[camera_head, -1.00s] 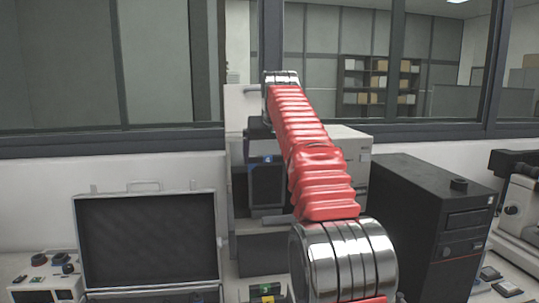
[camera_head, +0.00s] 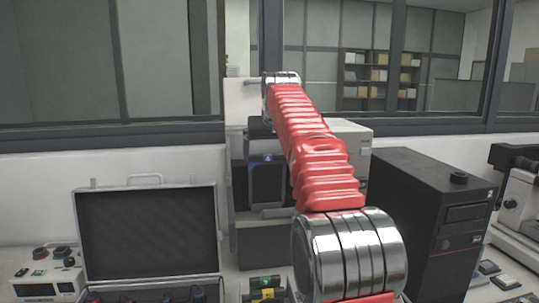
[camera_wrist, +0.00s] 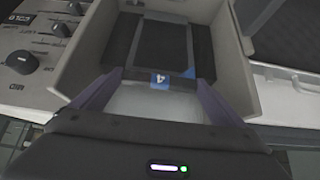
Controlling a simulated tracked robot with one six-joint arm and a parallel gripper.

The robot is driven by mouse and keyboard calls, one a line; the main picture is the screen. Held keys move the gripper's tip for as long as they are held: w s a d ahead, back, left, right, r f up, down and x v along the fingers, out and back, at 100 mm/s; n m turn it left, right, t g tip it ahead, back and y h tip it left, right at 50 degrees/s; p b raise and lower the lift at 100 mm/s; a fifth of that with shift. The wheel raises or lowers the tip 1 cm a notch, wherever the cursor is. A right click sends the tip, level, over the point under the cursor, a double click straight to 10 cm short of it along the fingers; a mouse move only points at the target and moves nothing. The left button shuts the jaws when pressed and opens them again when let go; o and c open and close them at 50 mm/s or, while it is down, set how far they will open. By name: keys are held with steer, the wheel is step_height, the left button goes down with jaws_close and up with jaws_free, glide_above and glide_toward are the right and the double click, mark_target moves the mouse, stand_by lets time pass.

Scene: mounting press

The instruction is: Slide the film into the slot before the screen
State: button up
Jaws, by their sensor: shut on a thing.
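In the wrist view my gripper (camera_wrist: 157,77) has its purple fingers on either side of the near edge of a dark, flat, framed piece with a blue label marked 4 (camera_wrist: 160,80). I take this piece to be the film; its far part lies over or within a beige housing (camera_wrist: 239,70). A dark panel (camera_wrist: 160,42) shows inside the housing; I cannot tell whether it is the screen or part of the film. The slot cannot be made out.
The housing has side walls close to both fingers. A knob panel (camera_wrist: 40,45) is at the left.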

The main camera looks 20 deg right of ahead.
steer(key=shift+f, duration=0.8)
steer(key=o, duration=1.1)
steer(key=v, duration=1.3)
steer(key=shift+s+r, duration=0.25)
steer(key=shift+s, duration=0.05)
steer(key=shift+a, duration=0.15)
